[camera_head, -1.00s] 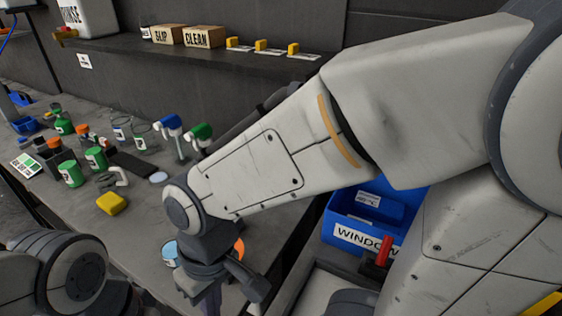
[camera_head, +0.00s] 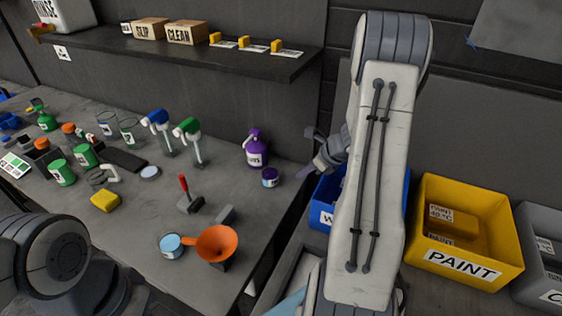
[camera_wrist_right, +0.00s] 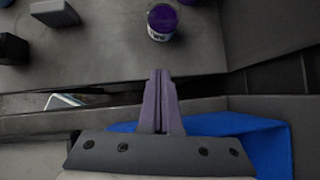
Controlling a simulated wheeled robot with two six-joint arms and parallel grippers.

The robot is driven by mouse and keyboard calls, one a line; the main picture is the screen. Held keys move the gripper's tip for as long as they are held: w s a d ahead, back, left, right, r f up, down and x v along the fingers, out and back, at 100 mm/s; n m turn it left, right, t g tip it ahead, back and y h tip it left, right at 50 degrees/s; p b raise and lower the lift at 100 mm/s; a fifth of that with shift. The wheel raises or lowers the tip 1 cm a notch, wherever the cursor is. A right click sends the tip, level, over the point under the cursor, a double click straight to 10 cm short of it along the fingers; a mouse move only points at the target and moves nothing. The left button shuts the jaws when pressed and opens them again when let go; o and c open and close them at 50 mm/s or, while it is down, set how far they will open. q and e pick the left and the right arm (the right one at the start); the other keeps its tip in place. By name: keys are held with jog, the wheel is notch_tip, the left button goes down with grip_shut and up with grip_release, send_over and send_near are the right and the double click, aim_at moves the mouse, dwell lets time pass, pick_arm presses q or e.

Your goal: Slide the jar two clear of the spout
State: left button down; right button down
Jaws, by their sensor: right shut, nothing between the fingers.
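Jar two, a small jar with a purple lid and a white label (camera_head: 270,178), stands upright near the bench's right end. It also shows in the right wrist view (camera_wrist_right: 162,23), ahead of the fingertips with a gap of bare bench between. A purple bottle with a spout-like top (camera_head: 256,148) stands just behind it to the left. My right gripper (camera_head: 307,171) is to the right of the jar, near the bench edge; its fingers (camera_wrist_right: 159,73) are shut together and empty. My left gripper is out of the picture; only its arm shows at lower left.
An orange funnel (camera_head: 217,243), a light-blue-topped can (camera_head: 171,246) and a red-handled tool (camera_head: 189,196) stand on the bench (camera_head: 150,205). Blue and green spray bottles are further left. A blue bin (camera_head: 322,212) and yellow PAINT bin (camera_head: 465,257) stand right of the bench.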

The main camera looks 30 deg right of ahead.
jog(key=p, duration=0.4)
send_near(268, 166)
jog(key=x, duration=0.5)
jog(key=shift+w+a+r, duration=0.15)
jog(key=shift+w+r, duration=0.05)
jog(key=shift+w, duration=0.3)
jog(key=shift+w+f+p, duration=0.15)
jog(key=shift+f+p, duration=0.15)
jog(key=shift+f+b, duration=0.55)
jog(key=shift+f, duration=0.1)
